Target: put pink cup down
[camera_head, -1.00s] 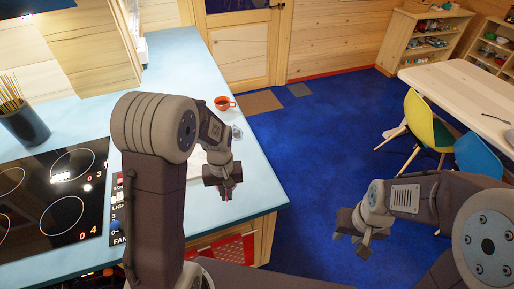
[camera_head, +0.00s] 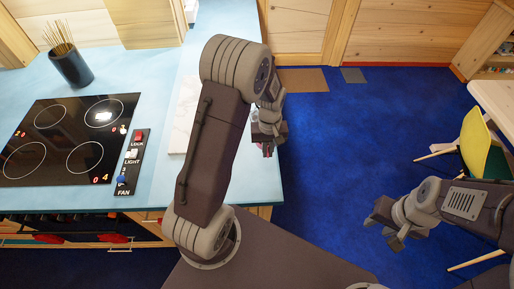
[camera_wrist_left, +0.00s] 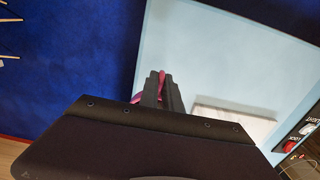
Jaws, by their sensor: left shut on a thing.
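My left gripper (camera_head: 268,146) is near the right edge of the light blue counter (camera_head: 228,188). It is shut on the pink cup (camera_head: 272,151), of which only a small bit shows. In the left wrist view the dark fingers (camera_wrist_left: 163,92) close on the pink cup (camera_wrist_left: 137,98), which is mostly hidden behind them, over or beside the counter edge. I cannot tell its height above the counter. My right gripper (camera_head: 384,226) looks open and empty, over the blue floor.
A pale marble board (camera_head: 184,120) lies on the counter, partly behind my left arm. The black cooktop (camera_head: 70,138) and a dark pot of sticks (camera_head: 71,66) are at the left. A yellow chair (camera_head: 478,140) and a pale table (camera_head: 497,100) stand at the right.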

